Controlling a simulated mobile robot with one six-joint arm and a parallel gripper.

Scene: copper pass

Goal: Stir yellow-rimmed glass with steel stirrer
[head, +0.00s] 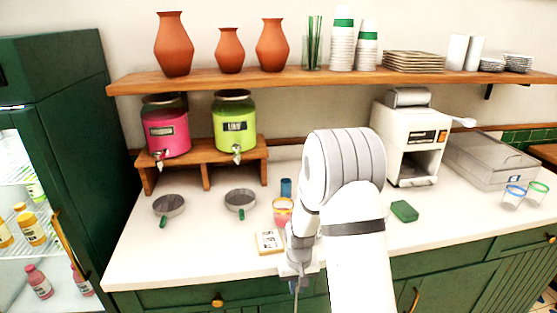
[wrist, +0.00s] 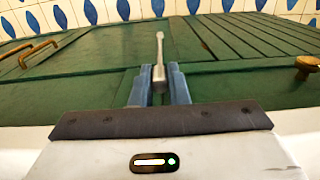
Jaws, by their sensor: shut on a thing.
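The yellow-rimmed glass (head: 282,214) stands on the counter with a pink-orange drink in it, just behind and left of my gripper. My arm hides part of its right side. My gripper (head: 298,272) is at the counter's front edge, pointing down. In the wrist view my gripper's blue fingers (wrist: 159,88) are shut on the steel stirrer (wrist: 160,50), a thin metal rod that reaches away from the fingers. In the head view only a thin bit of the stirrer (head: 295,300) shows below the gripper, in front of the green cabinets.
A small card (head: 269,241) lies in front of the glass, and a blue container (head: 286,187) stands behind it. Two round strainers (head: 169,206) with green handles lie to the left. A green sponge-like block (head: 404,211) and blue-rimmed glass (head: 513,197) are right.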

